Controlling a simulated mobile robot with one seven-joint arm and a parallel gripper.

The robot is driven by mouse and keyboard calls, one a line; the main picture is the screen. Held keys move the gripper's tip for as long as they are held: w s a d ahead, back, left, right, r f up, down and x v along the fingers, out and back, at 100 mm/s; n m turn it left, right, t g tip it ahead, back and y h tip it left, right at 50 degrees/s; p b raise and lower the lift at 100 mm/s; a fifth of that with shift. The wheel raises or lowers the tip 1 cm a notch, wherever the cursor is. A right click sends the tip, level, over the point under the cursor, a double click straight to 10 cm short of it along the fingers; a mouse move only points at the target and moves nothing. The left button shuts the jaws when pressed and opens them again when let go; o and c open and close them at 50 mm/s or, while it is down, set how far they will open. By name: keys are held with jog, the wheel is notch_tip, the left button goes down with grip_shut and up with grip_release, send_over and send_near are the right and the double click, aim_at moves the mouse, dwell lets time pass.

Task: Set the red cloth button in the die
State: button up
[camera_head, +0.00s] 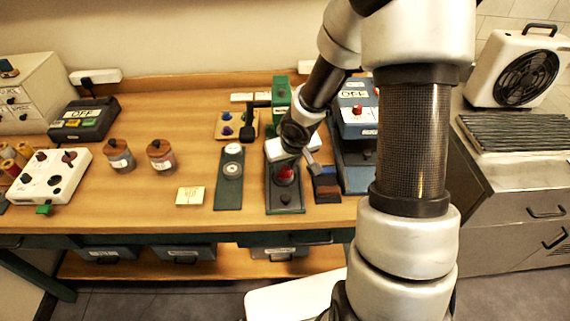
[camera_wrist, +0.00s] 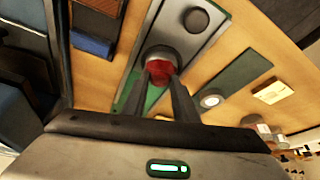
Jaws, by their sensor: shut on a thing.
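The red cloth button (camera_head: 285,173) is at the die on the green press's base plate. In the wrist view the red button (camera_wrist: 160,68) is between the two fingertips of my gripper (camera_wrist: 162,76), which is shut on it. The grey round die (camera_wrist: 161,51) is directly at the button, and its rim shows beyond the red. I cannot tell whether the button is seated or just above it. In the head view my gripper (camera_head: 289,161) reaches down over the plate, and part of the die is hidden.
The green press (camera_head: 281,92) stands behind. A dark plate with white discs (camera_head: 229,188) and a yellow note (camera_head: 190,196) lie left. Blue and brown blocks (camera_head: 327,186) and a blue-grey box (camera_head: 357,118) are close on the right. Two lidded jars (camera_head: 119,158) stand further left.

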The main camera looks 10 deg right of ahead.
jog(key=shift+f, duration=0.2)
jog(key=o, duration=0.8)
jog(key=shift+c, duration=0.2)
jog(key=p+v, duration=0.6)
jog(key=v, duration=0.5)
jog(key=shift+w, duration=0.1)
